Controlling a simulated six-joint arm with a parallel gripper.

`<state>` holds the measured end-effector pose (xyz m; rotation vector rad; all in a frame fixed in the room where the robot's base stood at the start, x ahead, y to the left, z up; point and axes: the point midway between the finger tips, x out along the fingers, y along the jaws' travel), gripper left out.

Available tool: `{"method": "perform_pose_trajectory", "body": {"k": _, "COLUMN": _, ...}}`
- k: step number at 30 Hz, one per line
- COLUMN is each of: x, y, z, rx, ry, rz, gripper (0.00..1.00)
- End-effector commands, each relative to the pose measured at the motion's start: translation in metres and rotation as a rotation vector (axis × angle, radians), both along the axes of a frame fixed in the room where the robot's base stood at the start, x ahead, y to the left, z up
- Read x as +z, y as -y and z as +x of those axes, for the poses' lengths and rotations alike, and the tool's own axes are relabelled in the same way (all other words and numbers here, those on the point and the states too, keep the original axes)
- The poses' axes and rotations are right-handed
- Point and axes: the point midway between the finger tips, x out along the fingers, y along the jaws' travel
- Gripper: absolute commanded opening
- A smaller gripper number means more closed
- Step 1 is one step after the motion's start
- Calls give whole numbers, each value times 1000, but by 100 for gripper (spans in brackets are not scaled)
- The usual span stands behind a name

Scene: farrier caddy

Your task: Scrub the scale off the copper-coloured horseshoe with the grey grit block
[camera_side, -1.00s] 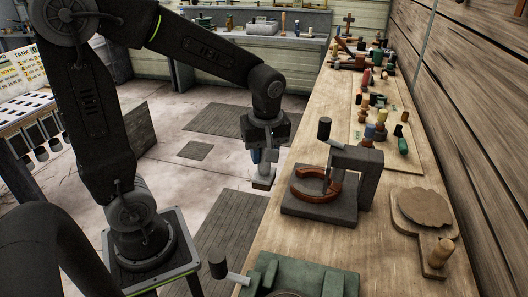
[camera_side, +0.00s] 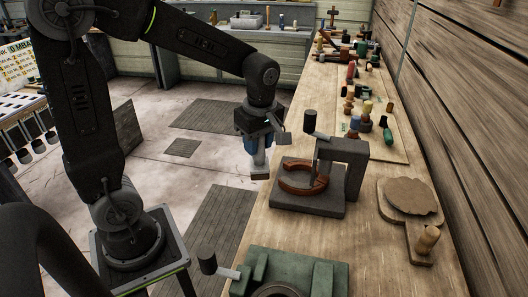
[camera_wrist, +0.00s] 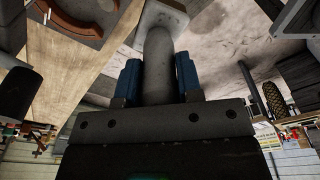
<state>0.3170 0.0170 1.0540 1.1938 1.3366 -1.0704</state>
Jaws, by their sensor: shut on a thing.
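The copper-coloured horseshoe (camera_side: 289,187) lies flat on a dark grey clamp block (camera_side: 308,208) on the bench. Part of the horseshoe shows at the top left of the wrist view (camera_wrist: 88,30). My gripper (camera_side: 257,146) is shut on the grey handle of the grit block (camera_side: 260,173); its blue fingers (camera_wrist: 157,80) sit on both sides of that handle in the wrist view. The block's pale head (camera_wrist: 166,12) points away from the gripper. In the side view the block hangs upright left of the clamp block, apart from the horseshoe, seemingly off the bench edge.
The clamp's dark upright arm (camera_side: 345,165) and black-knobbed lever (camera_side: 310,122) rise beside the horseshoe. A green vise (camera_side: 300,268) stands at the front. A wooden board with a brown pad (camera_side: 410,197) lies at the right. Several small coloured pieces stand farther back. Bare bench lies around the clamp.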

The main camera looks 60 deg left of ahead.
Motion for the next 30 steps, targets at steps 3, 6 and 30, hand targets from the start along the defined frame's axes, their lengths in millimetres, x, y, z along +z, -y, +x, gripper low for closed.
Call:
{"method": "perform_pose_trajectory", "body": {"k": 3, "x": 3, "y": 0, "z": 18, "rx": 243, "ry": 1, "rz": -10, "gripper": 0}}
{"method": "perform_pose_trajectory", "body": {"k": 6, "x": 5, "y": 0, "z": 31, "rx": 453, "ry": -1, "rz": -15, "gripper": 0}}
{"method": "perform_pose_trajectory", "body": {"k": 30, "x": 7, "y": 1, "z": 78, "rx": 1258, "ry": -19, "rz": 10, "gripper": 0}}
